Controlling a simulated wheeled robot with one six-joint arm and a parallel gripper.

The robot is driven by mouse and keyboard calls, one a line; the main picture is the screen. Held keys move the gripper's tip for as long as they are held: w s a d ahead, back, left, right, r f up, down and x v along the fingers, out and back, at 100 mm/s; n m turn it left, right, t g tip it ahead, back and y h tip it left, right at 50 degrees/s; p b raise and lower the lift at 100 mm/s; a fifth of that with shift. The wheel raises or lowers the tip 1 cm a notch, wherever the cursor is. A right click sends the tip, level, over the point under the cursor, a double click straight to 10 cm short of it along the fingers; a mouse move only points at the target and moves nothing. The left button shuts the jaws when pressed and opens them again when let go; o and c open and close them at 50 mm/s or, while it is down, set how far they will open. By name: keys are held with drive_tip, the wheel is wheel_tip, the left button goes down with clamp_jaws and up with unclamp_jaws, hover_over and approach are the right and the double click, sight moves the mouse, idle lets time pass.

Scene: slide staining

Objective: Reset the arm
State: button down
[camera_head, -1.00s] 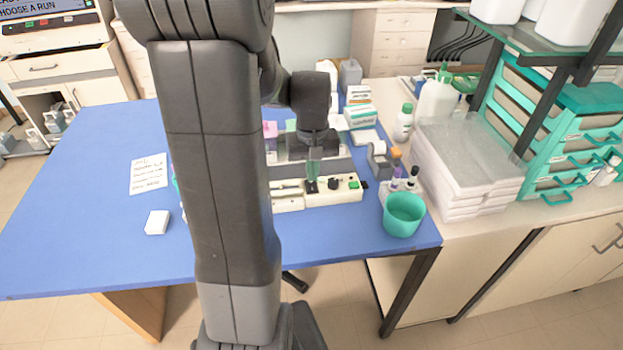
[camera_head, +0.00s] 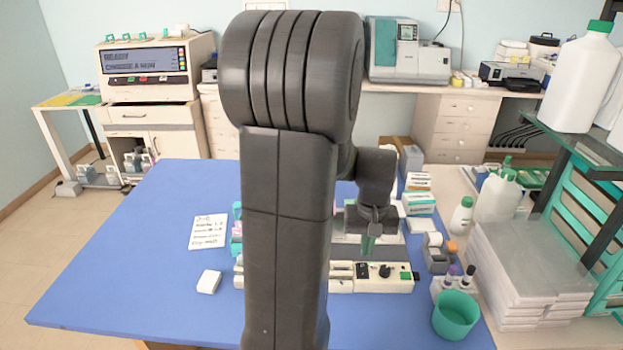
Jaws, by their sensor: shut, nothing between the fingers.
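My arm rises through the middle of the head view and hides part of the blue table (camera_head: 130,255). My gripper (camera_head: 368,243) hangs beyond it, pointing down over a cream staining device (camera_head: 385,282) with a dark knob and a green button. The green fingertips are together with nothing held between them. I cannot tell the exact gap between the fingertips and the device.
A green cup (camera_head: 455,316) and small bottles (camera_head: 455,280) stand at the table's right edge. A handwritten note (camera_head: 208,231) and a white box (camera_head: 209,282) lie at left. Stacked trays (camera_head: 530,275) are at right. The table's left side is clear.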

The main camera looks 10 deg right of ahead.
sight(363, 274)
drive_tip(key=shift+f+b, duration=2.6)
drive_tip(key=shift+f, duration=0.8)
drive_tip(key=shift+r, duration=0.1)
